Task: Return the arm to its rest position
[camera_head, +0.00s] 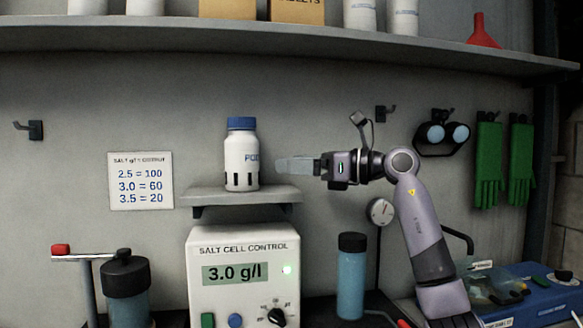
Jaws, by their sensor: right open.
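My right arm (424,235) rises from the lower right and bends at its elbow. Its gripper (281,166) points left at the height of the small wall shelf. The gripper is open and appears empty, seen side-on. A white bottle with a blue cap (242,155) stands upright on the small shelf (240,195), just left of the fingertips. A gap shows between the fingertips and the bottle. My left gripper is not in view.
The salt cell control box (243,250) reads 3.0 g/l below the shelf. A blue bottle (351,280) and a gauge (380,211) stand near my forearm. Goggles (443,133) and green gloves (489,165) hang at right. A long shelf (290,40) runs overhead.

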